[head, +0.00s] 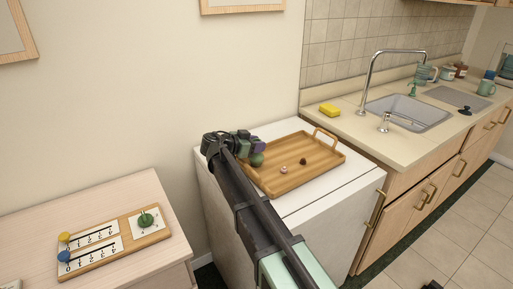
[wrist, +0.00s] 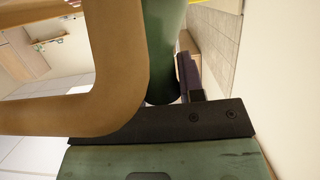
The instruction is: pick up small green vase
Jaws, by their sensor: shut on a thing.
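The small green vase (head: 257,160) is at the left end of the wooden tray, partly hidden by my arm. My gripper (head: 250,147) is at that end of the tray and shut on the vase. In the wrist view the vase (wrist: 164,45) shows as a dark green rounded body close to the camera, beside a dark finger (wrist: 190,78). Whether its base touches the tray cannot be told.
The wooden tray (head: 290,180) lies on a white cabinet (head: 330,203) and bears two small round items. A thick tan curved bar, probably the tray's handle, crosses the wrist view (wrist: 118,75) very near my gripper. A sink counter (head: 345,122) stands at right, a pale table (head: 125,193) at left.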

